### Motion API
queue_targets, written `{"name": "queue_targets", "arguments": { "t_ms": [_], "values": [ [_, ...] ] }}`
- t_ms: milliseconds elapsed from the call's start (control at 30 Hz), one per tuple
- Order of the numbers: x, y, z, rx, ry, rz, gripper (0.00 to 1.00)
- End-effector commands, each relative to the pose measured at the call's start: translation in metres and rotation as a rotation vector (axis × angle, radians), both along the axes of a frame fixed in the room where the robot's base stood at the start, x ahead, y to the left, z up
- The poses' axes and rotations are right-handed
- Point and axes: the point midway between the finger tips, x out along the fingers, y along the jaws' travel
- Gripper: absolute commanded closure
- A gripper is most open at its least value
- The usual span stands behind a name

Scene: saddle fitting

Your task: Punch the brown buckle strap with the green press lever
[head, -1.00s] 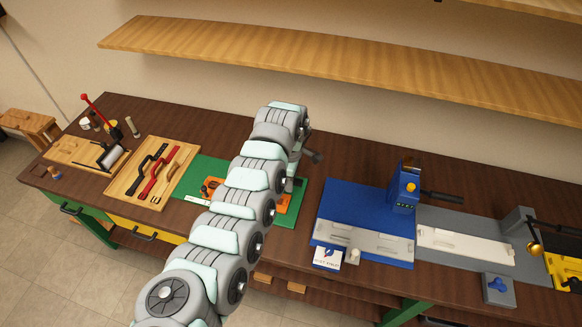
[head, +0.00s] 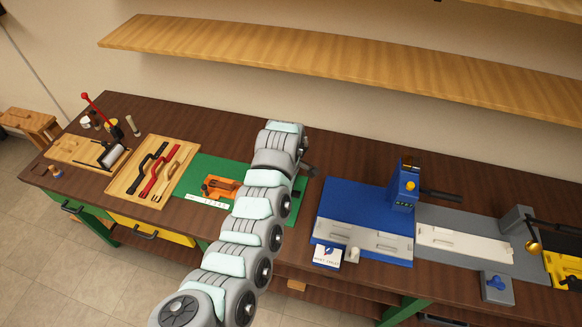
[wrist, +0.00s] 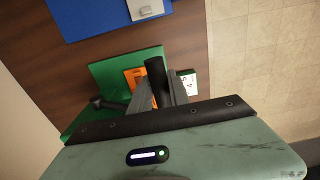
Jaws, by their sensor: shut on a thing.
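The green press station (head: 195,168) lies at the middle left of the bench, with an orange fixture (head: 228,184) holding a dark brown piece; its fine shape is unclear. In the wrist view the green plate (wrist: 105,70) and orange fixture (wrist: 132,76) show behind the fingers. My gripper (wrist: 160,95) is shut on a black cylindrical handle (wrist: 155,68), which looks like the press lever's grip. A dark knob-ended part (wrist: 98,103) sticks out to the left. My arm hides the press body and gripper in the head view.
A wooden tray (head: 120,188) with black, red and tan straps lies left of the green station. A blue press (head: 403,190) with a black lever stands to the right, beside a grey station (head: 470,222). A wooden shelf (head: 330,60) runs above the bench.

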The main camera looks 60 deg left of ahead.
Motion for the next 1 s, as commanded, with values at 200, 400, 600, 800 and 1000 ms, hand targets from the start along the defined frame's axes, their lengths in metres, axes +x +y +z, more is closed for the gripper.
{"name": "queue_targets", "arguments": {
  "t_ms": [200, 400, 600, 800, 1000],
  "values": [
    [-0.004, -0.006, -0.014, -0.004, 0.000, 0.001, 0.96],
    [-0.007, -0.007, -0.019, -0.004, 0.003, 0.000, 0.96],
    [-0.007, -0.010, -0.029, -0.003, 0.001, 0.000, 0.96],
    [-0.010, -0.011, -0.038, -0.001, 0.001, 0.000, 0.96],
    [-0.012, -0.014, -0.046, -0.004, 0.002, 0.000, 0.96]
  ]
}}
